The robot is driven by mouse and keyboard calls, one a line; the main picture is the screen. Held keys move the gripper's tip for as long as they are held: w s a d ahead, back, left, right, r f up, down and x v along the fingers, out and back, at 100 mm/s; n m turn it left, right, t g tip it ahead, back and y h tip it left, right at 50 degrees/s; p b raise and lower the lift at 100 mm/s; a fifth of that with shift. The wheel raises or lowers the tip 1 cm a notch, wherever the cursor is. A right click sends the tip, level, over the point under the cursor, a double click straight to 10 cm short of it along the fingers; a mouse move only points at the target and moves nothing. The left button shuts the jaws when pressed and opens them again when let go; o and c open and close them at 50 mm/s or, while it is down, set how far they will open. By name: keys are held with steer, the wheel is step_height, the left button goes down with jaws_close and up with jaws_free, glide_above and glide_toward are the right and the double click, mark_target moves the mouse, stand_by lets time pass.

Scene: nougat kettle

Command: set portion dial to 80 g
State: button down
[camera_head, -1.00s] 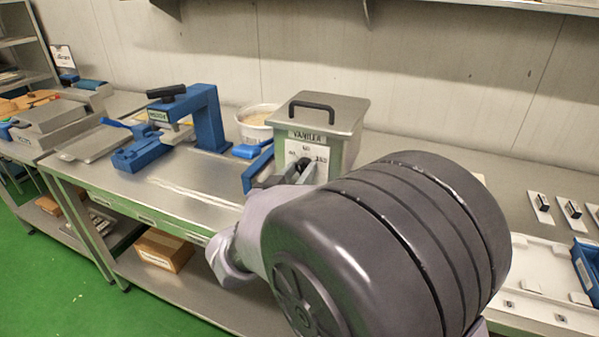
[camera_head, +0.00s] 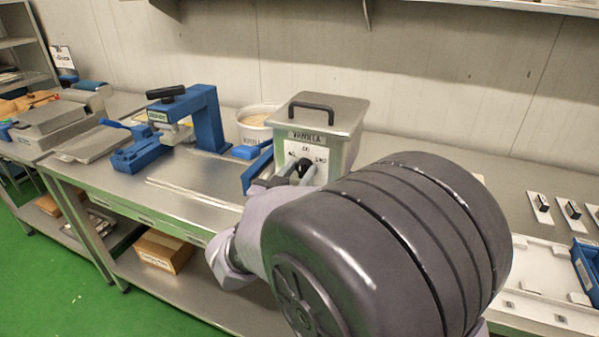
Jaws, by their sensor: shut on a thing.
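The steel dispenser box (camera_head: 331,120) labelled VANILLA stands on the bench, with a black handle on its lid. Its front carries a white dial plate (camera_head: 306,150) with printed marks, of which the top one may read 80 and the others are hard to read. The black dial knob (camera_head: 303,167) sits low on this plate and is partly hidden. My gripper (camera_head: 299,172) is at the knob and shut on it. My large dark arm link covers the lower right of the box. The pointer's exact setting cannot be read.
A blue lever press (camera_head: 205,115) stands left of the box, and a white tub (camera_head: 257,122) stands behind. A blue bar (camera_head: 256,171) juts out left of the box, close to my gripper. Small switch-like pieces (camera_head: 572,209) lie at right. The bench front left is clear.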

steer(key=c, duration=1)
jaws_free()
steer(key=p+v, duration=0.3)
steer(key=v, duration=1.4)
steer(key=shift+s+p, duration=0.2)
steer(key=shift+p, duration=0.1)
steer(key=w+d+r+m+g+y, duration=0.1)
steer(key=w+d+r+g+y, duration=0.4)
steer(key=y, duration=0.5)
steer(key=s+d+f+g+h, duration=0.1)
steer(key=s+d+f+g, duration=0.2)
steer(key=s+d, duration=0.3)
steer(key=s+d+f+g, duration=0.3)
steer(key=s+d, duration=0.4)
steer(key=s, duration=0.6)
steer(key=shift+s+d+n+h, duration=0.3)
steer(key=shift+s+h, duration=0.1)
